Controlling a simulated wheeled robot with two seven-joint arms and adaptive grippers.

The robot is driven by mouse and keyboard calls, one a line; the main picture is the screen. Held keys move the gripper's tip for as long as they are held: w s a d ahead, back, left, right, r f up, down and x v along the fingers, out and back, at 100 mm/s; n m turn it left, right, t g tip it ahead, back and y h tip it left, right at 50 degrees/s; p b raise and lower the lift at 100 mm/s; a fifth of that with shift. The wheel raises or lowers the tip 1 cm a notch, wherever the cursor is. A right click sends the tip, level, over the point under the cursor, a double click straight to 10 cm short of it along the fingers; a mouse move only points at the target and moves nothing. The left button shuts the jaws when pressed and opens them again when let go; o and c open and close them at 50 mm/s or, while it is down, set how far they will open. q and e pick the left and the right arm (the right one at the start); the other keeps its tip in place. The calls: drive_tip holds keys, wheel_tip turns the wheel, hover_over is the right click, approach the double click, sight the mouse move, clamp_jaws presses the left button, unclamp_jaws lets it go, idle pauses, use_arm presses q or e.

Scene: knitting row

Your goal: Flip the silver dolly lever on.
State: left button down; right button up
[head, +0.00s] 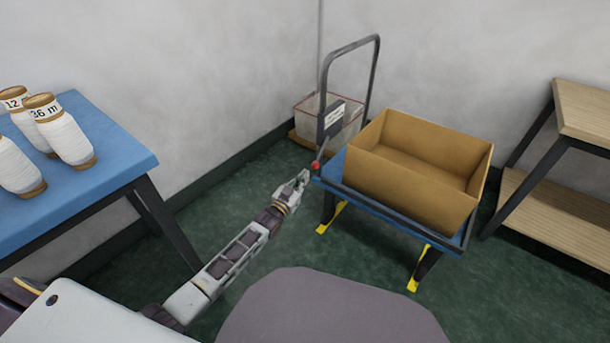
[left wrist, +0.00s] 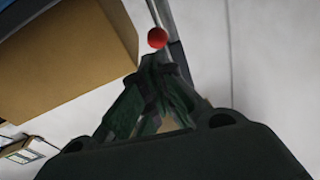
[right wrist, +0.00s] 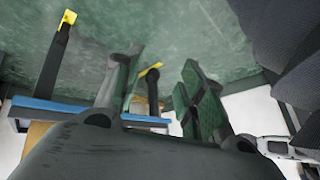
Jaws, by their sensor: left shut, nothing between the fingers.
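The dolly has a blue deck (head: 337,163) with a dark edge and a tall dark push handle (head: 376,75). Its lever ends in a red ball knob (head: 315,165) at the deck's left corner, near the handle's foot. In the left wrist view the red knob (left wrist: 157,38) sits on a thin silver rod. My left gripper (head: 303,176) is shut and empty, with its fingertips (left wrist: 158,62) just short of the knob; I cannot tell whether they touch. My right gripper (right wrist: 162,60) is open and empty in the right wrist view, and outside the head view.
An open cardboard box (head: 410,187) stands on the dolly. Behind the handle is a pale bin (head: 312,106) by the wall. A blue table (head: 105,135) with yarn cones (head: 62,135) is at left, a wooden shelf (head: 590,110) at right. Green floor between is clear.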

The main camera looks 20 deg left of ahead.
use_arm(q)
drive_tip(key=s+a+f+p, duration=0.1)
drive_tip(key=s+f+p, duration=0.1)
drive_tip(key=s, duration=0.5)
drive_tip(key=shift+s+a+f, duration=0.25)
drive_tip(key=shift+a+f, duration=0.15)
drive_tip(key=shift+f, duration=0.4)
use_arm(e)
drive_tip(key=shift+g+h, duration=0.4)
drive_tip(key=shift+g, duration=0.2)
drive_tip(key=r, duration=0.1)
drive_tip(key=d+r, duration=0.1)
drive_tip(key=r, duration=0.2)
drive_tip(key=shift+s+d+r, duration=0.15)
drive_tip(key=shift+s+r, duration=0.1)
drive_tip(key=shift+r, duration=0.1)
drive_tip(key=shift+w+n, duration=0.15)
drive_tip(key=shift+n, duration=0.15)
use_arm(q)
drive_tip(key=shift+d, duration=0.1)
